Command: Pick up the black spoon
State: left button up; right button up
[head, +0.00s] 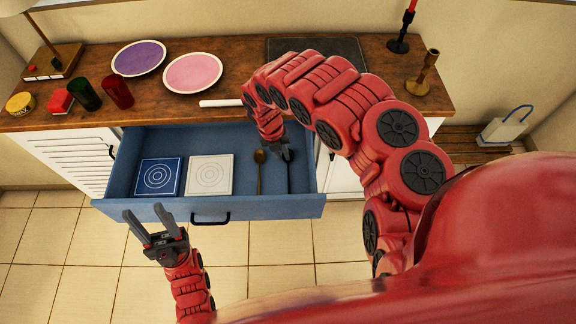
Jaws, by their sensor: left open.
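The black spoon (289,179) lies in the right part of the open blue drawer (245,205). Its handle points toward the drawer front, and its far end is hidden by my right gripper. My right gripper (287,154) is reaching down into the drawer at the spoon's far end. The gripper is small and dark here, so I cannot tell whether its fingers are open or shut, or touching the spoon. My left gripper (144,226) is open and empty in front of the drawer's left front corner.
A brown spoon (259,171) lies just left of the black one. Blue (158,177) and white (210,175) square coasters lie further left in the drawer. The wooden counter (215,48) above holds plates, cups and a candlestick (402,38). The tiled floor in front is clear.

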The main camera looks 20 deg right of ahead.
aim_at(288, 170)
notch_tip(288, 170, down, 2)
jog(key=shift+d+f, duration=0.15)
jog(key=shift+s+d+f+p, duration=0.1)
jog(key=shift+d+f+p, duration=0.05)
jog(key=shift+f, duration=0.7)
jog(key=shift+s+d+f+p, duration=0.1)
jog(key=shift+s+f+p, duration=0.1)
jog(key=shift+f, duration=0.7)
jog(key=shift+s+d+f+p, duration=0.1)
jog(key=shift+d+f+p, duration=0.05)
jog(key=shift+f, duration=0.7)
jog(key=shift+w+d+f, duration=0.15)
jog(key=shift+f, duration=0.05)
grip_shut()
